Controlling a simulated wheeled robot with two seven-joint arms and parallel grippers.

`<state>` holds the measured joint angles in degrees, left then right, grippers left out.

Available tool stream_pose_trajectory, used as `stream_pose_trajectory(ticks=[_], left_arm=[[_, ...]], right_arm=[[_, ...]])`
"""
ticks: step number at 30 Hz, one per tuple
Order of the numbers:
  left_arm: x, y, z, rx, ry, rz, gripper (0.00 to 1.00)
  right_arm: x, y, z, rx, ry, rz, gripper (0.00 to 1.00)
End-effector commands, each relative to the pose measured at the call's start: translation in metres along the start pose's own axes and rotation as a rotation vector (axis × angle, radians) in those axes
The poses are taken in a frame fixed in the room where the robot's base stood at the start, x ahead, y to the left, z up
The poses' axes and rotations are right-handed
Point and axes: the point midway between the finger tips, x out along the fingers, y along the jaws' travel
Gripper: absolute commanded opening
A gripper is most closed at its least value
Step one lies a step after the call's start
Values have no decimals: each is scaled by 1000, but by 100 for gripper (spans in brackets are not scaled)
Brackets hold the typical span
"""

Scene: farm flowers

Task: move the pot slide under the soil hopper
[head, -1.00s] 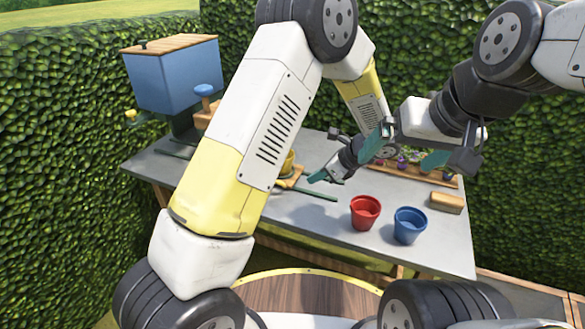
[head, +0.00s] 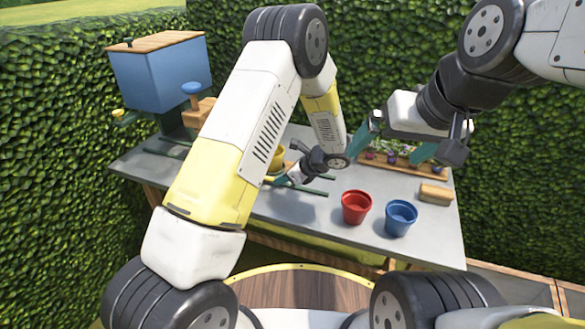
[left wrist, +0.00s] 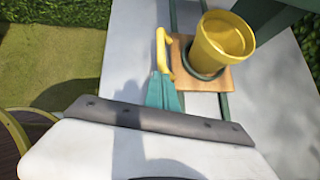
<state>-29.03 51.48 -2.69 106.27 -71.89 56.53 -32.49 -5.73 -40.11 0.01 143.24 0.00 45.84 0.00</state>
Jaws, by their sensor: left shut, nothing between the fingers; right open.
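The pot slide is a small wooden board (left wrist: 228,78) on dark green rails (left wrist: 224,106), with a yellow handle (left wrist: 162,45) on its left side in the left wrist view. A yellow pot (left wrist: 222,42) stands upright on it. In the head view my left arm hides much of the slide; part of the yellow pot (head: 277,160) shows. The blue soil hopper (head: 158,78) with a wooden lid stands at the table's far left end, apart from the slide. My left gripper (left wrist: 164,74) is shut and empty, its tips close beside the handle; contact is unclear. My right gripper (head: 392,148) is open and empty.
A red pot (head: 356,207) and a blue pot (head: 401,217) stand near the table's front edge. A tan block (head: 436,193) and a wooden tray of flowers (head: 400,165) are at the right. Hedges border the back and left.

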Motion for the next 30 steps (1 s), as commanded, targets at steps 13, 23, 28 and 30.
stream_pose_trajectory(ticks=[13,23,28,30], left_arm=[[4,1,4,-1,1,1,0],[54,14,52,-3,-1,3,0],[70,18,66,-2,0,1,0],[71,18,67,-1,0,0,0]], right_arm=[[0,0,0,0,0,0,99],[0,0,0,0,0,0,99],[0,0,0,0,0,0,99],[0,0,0,0,0,0,99]])
